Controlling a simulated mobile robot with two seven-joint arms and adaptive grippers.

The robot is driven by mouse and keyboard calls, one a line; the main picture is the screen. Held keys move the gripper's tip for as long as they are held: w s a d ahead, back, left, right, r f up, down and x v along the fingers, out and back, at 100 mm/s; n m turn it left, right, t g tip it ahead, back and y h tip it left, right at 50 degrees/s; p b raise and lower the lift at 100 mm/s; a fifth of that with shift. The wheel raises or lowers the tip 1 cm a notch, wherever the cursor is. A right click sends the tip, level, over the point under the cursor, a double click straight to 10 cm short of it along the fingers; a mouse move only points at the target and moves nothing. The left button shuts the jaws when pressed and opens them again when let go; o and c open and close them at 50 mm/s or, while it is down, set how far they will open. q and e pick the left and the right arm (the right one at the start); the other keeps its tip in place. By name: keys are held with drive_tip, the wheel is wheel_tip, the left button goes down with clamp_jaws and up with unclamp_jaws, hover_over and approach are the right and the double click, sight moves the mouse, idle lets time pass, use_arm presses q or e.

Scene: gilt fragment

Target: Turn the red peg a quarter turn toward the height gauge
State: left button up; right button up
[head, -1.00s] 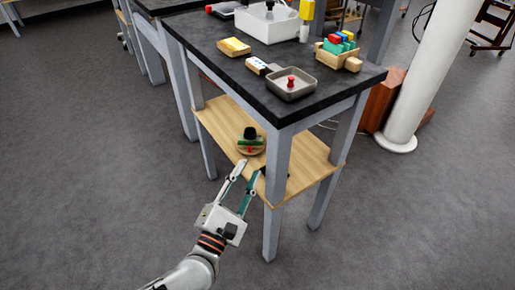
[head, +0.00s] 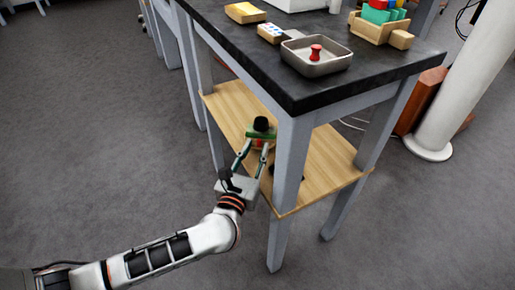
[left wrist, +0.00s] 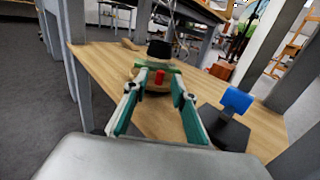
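A red peg (left wrist: 158,77) stands on a round wooden base (left wrist: 140,84) on the lower shelf, in front of a green bar (left wrist: 158,66) and a black knob (left wrist: 159,50). In the head view, the peg (head: 258,143) is partly hidden by the fingers. My left gripper (head: 254,151) is open and reaches in over the shelf. In the left wrist view its fingertips (left wrist: 160,72) are on either side of the peg, with gaps showing. A black-footed object with a blue block (left wrist: 237,100) stands at the right; I cannot tell whether it is the height gauge. My right gripper is out of view.
The wooden shelf (head: 325,165) lies under a black tabletop, with a grey table leg (head: 289,165) close to the right of my gripper. On the tabletop, a grey tray (head: 333,66) holds another red peg (head: 315,52). Open floor lies to the left.

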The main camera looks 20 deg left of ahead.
use_arm(q)
drive_tip(key=shift+w+a, duration=0.1)
drive_tip(key=shift+w, duration=0.5)
clamp_jaws()
drive_tip(key=shift+w+d+n+y, duration=0.1)
drive_tip(key=shift+d+n+y, duration=0.2)
drive_tip(key=shift+y, duration=0.25)
drive_tip(key=shift+w+d+n+y, duration=0.1)
drive_tip(key=shift+d+n+y, duration=0.05)
drive_tip(key=shift+n+y, duration=0.35)
unclamp_jaws()
drive_tip(key=shift+s, duration=0.1)
